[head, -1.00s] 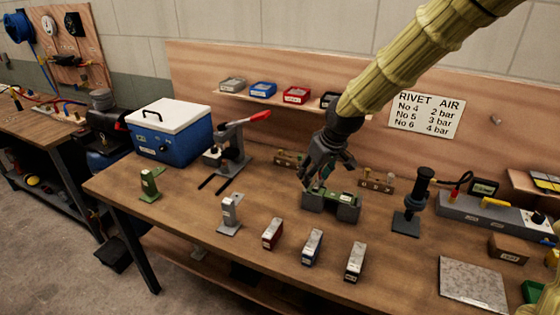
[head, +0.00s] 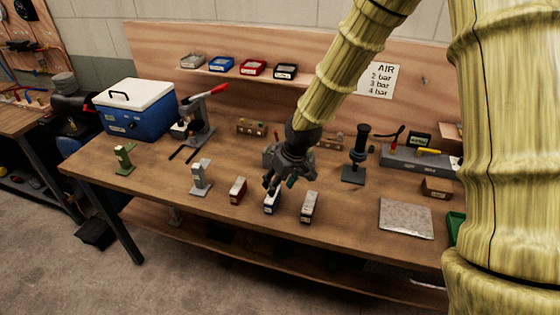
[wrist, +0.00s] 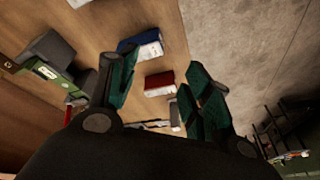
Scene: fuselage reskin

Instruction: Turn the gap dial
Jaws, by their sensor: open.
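No part that I can surely name as the gap dial shows. The green fixture with grey end blocks (wrist: 48,72) is at the left of the wrist view. In the head view my gripper mostly hides that fixture.
A red block (head: 238,190) and a dark block (head: 310,207) stand beside the blue one. A grey stand (head: 201,177), a lever press (head: 197,120), a black upright tool (head: 358,155) and a blue cooler (head: 138,108) stand around. A grey plate (head: 406,218) lies at right.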

